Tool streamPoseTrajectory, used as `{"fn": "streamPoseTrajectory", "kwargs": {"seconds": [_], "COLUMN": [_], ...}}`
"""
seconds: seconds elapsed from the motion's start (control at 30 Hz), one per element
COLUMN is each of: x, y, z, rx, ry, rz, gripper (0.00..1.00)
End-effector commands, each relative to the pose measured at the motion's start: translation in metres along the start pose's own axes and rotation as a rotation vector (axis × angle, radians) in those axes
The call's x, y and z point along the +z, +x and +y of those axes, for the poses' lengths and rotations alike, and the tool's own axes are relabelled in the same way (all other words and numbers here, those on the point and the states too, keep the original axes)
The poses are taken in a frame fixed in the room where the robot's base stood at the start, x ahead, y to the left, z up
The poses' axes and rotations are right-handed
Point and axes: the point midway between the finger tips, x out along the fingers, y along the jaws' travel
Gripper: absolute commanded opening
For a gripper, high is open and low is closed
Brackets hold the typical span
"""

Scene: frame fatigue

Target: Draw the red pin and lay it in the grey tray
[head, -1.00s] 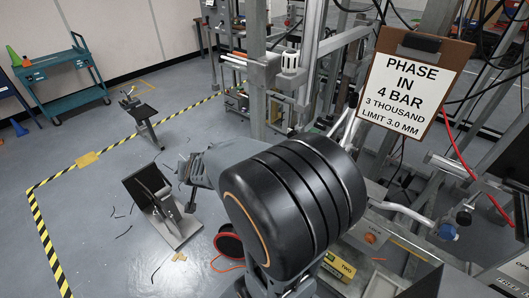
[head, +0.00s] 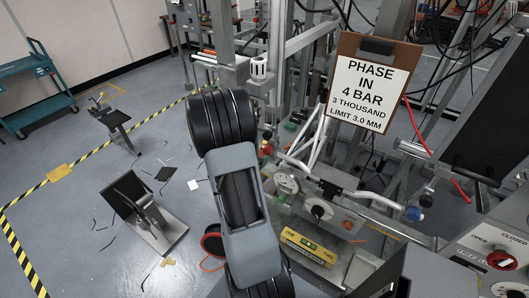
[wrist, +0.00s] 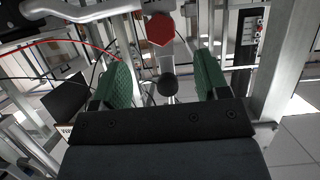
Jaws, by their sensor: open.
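My gripper (wrist: 163,62) is open in the wrist view, its two green-padded fingers apart with nothing held between them. A red six-sided head (wrist: 160,29) shows beyond the fingertips, near the top middle; it may be the red pin, but I cannot tell for sure. A dark round knob (wrist: 168,85) appears between the fingers, farther back. In the head view my arm hides part of the scene, and I cannot see my gripper there. I cannot make out the grey tray with certainty in either view.
A clipboard sign (head: 370,85) stands before the metal frame. A yellow box (head: 308,246) and a panel with a black knob (head: 319,210) lie right of my arm. A red hose (wrist: 70,42) crosses the wrist view's upper left. Open floor lies left, with a teal cart (head: 35,92).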

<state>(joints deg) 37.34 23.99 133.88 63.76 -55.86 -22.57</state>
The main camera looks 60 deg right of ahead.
Motion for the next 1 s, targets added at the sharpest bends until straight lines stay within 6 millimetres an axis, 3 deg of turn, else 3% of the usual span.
{"fn": "streamPoseTrajectory", "kwargs": {"seconds": [0.2,0.4,0.6,0.93,1.0], "x": [0.0,0.0,0.0,0.0,0.0], "y": [0.037,0.06,0.07,0.072,0.072], "z": [0.001,-0.001,-0.001,-0.001,-0.001], "rx": [0.002,-0.001,-0.002,-0.003,-0.003], "ry": [0.0,-0.001,0.0,0.0,0.0], "rz": [-0.002,-0.001,-0.001,-0.001,-0.001], "gripper": [0.68,0.68,0.68,0.68,0.64]}}
